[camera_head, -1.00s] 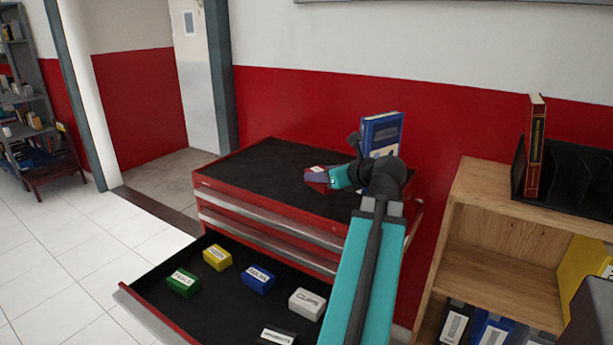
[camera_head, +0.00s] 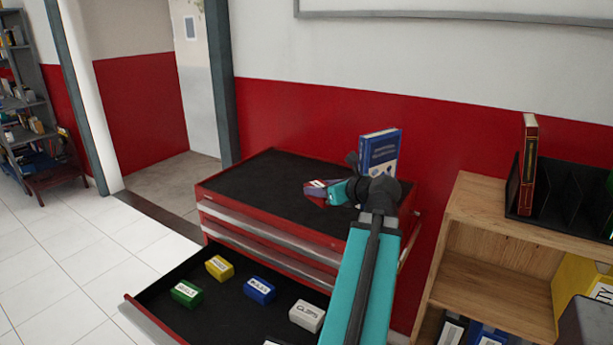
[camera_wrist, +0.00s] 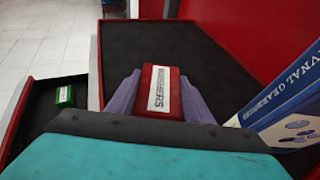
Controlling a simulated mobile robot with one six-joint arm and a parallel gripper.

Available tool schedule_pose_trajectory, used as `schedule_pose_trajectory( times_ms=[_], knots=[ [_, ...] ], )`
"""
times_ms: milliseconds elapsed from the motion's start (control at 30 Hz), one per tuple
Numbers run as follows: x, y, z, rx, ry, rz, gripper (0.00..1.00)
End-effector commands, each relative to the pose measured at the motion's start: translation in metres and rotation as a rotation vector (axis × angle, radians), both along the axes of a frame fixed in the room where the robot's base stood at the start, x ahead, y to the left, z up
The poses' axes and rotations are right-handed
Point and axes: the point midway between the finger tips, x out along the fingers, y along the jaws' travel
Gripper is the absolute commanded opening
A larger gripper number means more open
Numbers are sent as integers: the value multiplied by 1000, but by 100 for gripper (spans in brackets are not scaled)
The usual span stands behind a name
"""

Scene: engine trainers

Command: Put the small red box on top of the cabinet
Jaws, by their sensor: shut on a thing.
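My gripper (camera_head: 318,189) is shut on the small red box (camera_wrist: 160,91), which has a white label and sits between the two purple fingers in the wrist view. In the head view the red box is small at the fingertips, over the black top of the red cabinet (camera_head: 265,185). The cabinet top also shows in the wrist view (camera_wrist: 165,40), behind and around the box. I cannot tell whether the box touches the top or hangs just above it.
A blue book (camera_head: 379,153) stands on the cabinet top, close to my wrist. An open drawer (camera_head: 220,310) below holds several small boxes, among them a green box (camera_head: 187,293) and a yellow box (camera_head: 220,267). A wooden shelf (camera_head: 500,215) stands right. The top's left part is clear.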

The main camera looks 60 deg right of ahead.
Motion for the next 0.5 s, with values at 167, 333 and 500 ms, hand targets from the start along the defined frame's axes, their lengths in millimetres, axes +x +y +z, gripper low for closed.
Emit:
schedule_pose_trajectory(
  times_ms=[167,333,500],
  knots=[
    [2,-2,4,2,-1,1,22],
    [4,-4,4,2,-2,0,22],
    [5,-5,3,2,-1,0,22]
  ],
)
